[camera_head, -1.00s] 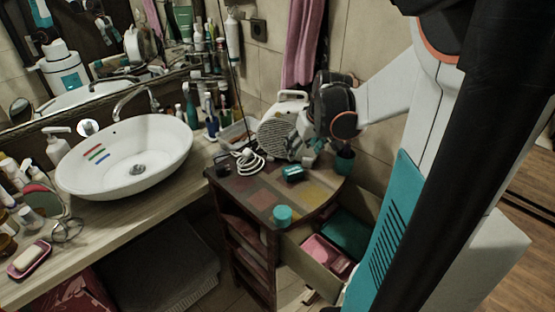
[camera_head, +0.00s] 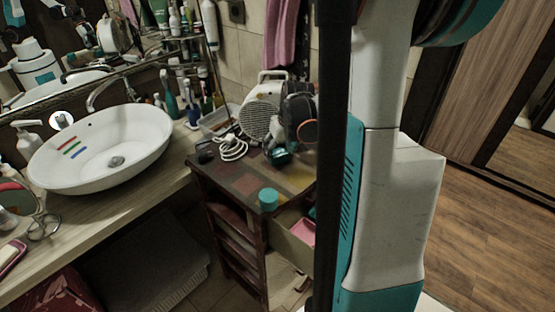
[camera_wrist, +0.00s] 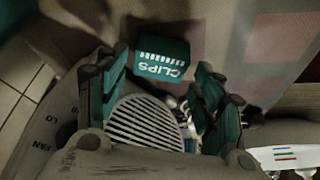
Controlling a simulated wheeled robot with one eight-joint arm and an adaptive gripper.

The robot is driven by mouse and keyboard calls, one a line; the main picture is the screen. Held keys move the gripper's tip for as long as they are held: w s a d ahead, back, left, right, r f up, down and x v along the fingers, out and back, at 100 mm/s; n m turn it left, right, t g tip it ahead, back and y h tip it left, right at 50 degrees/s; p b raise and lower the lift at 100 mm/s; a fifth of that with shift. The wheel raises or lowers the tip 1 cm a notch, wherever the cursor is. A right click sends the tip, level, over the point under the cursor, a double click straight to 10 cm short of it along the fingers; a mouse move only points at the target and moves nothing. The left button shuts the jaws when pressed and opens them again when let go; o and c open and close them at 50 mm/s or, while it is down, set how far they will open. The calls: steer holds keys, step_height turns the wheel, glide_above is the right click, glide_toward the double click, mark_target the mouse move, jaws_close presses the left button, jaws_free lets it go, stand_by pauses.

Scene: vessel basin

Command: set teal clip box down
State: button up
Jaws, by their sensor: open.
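The teal clip box (camera_wrist: 162,60), lettered CLIPS, rests on the patchwork top of the small cabinet (camera_head: 235,185). In the wrist view it lies just beyond my fingertips, centred between them, with a gap on either side. My gripper (camera_wrist: 160,85) is open, its teal fingers spread apart and empty.
A fan heater (camera_head: 262,112) stands close behind my gripper; its grille (camera_wrist: 145,122) fills the lower wrist view. A white cable and the basin (camera_head: 100,150) are to the left.

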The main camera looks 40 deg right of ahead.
steer(key=shift+x, duration=1.15)
steer(key=shift+r, duration=0.1)
steer(key=c, duration=0.9)
steer(key=shift+a, duration=0.1)
